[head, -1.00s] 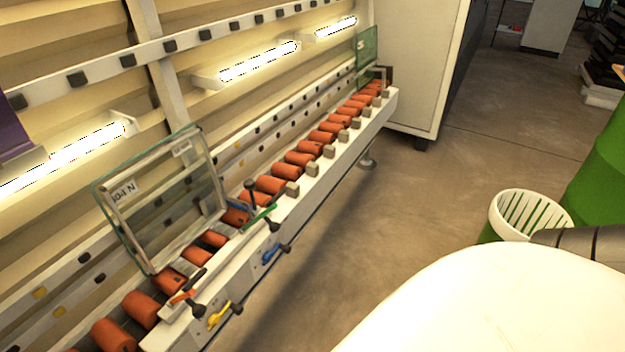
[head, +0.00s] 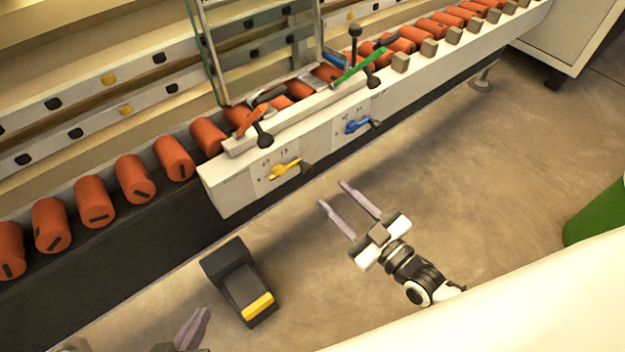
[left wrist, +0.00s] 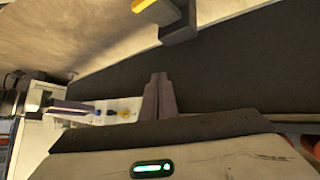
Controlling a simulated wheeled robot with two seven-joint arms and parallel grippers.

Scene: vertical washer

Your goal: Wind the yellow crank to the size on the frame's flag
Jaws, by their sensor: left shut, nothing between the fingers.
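The yellow crank (head: 284,170) is on the front of the white rail, with a dark knob at its right end and small marks around it that I cannot read. It also shows small in the left wrist view (left wrist: 127,114). The upright frame (head: 213,65) stands on the rollers, cut off at the top, so its flag is out of view. My left gripper (head: 203,314) is at the bottom left, mostly cut off, well below the crank; its fingers are together and empty in the left wrist view (left wrist: 159,76). My right gripper (head: 331,193) is open and empty, below and right of the crank.
A blue crank (head: 358,126) sits right of the yellow one. A red handle (head: 249,122) and a green handle (head: 360,67) are above on the rail. A black pedal with a yellow edge (head: 243,285) stands on the floor between my grippers.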

